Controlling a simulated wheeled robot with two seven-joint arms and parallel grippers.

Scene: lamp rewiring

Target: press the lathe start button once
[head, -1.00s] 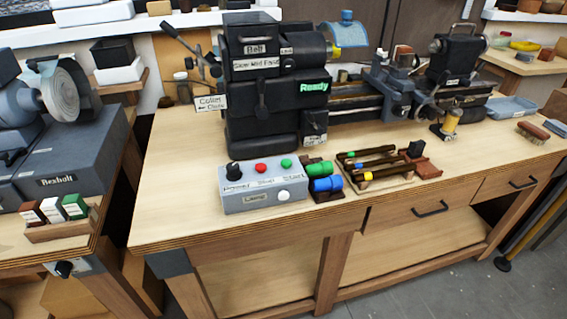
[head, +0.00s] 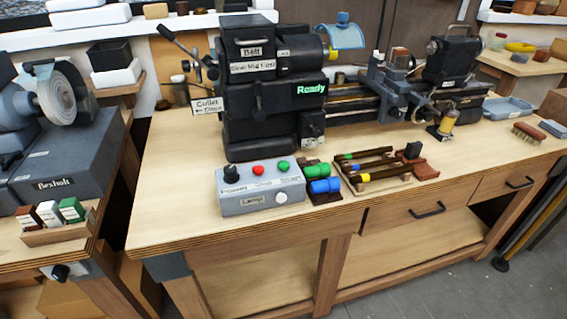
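The grey control box (head: 262,191) stands near the front edge of the workbench in the head view. On its top are a black knob (head: 231,173), a red button (head: 258,170) and a green button (head: 284,166). The label under the green button is too blurred to read clearly now. A white button (head: 281,198) is on its front beside a "Lamp" label. The black lathe (head: 262,100) stands behind the box, and its green display (head: 311,89) reads "Ready". Neither of my grippers is in view.
Green and blue cylinders (head: 322,178) sit in a holder right of the box. A wooden rack (head: 372,172) with several dark rods lies further right. The bench top (head: 180,195) left of the box is bare. A grinder-like machine (head: 62,95) stands on the left bench.

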